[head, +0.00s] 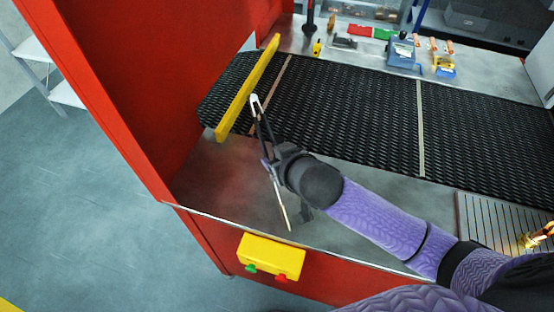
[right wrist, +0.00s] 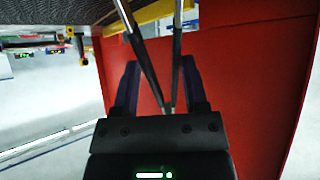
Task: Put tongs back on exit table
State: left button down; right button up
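My right gripper (head: 270,160) is shut on the tongs (head: 256,106), dark-handled metal tongs held at a slant above the near metal surface by the red housing. One pale end points up toward the belt; a thin pale-tipped part runs down toward the front edge. In the right wrist view, the tongs' two arms (right wrist: 150,75) pass between my right gripper's fingers (right wrist: 161,65) and spread apart away from the palm. My left gripper is not in view. Which metal surface is the exit table is not clear.
A black mesh belt (head: 360,105) crosses the middle, with a yellow bar (head: 250,85) at its left end. A red wall (head: 160,80) stands left. Tools lie on the back metal table (head: 300,38). A slatted grate (head: 485,215) and a glowing piece (head: 535,238) are at right.

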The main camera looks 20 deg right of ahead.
jog(key=shift+r, duration=0.1)
jog(key=shift+f, duration=0.65)
jog(key=o, duration=0.6)
jog(key=shift+c, duration=0.2)
jog(key=shift+r, duration=0.1)
jog(key=p+v, duration=0.2)
jog(key=v, duration=1)
jog(key=shift+r, duration=0.5)
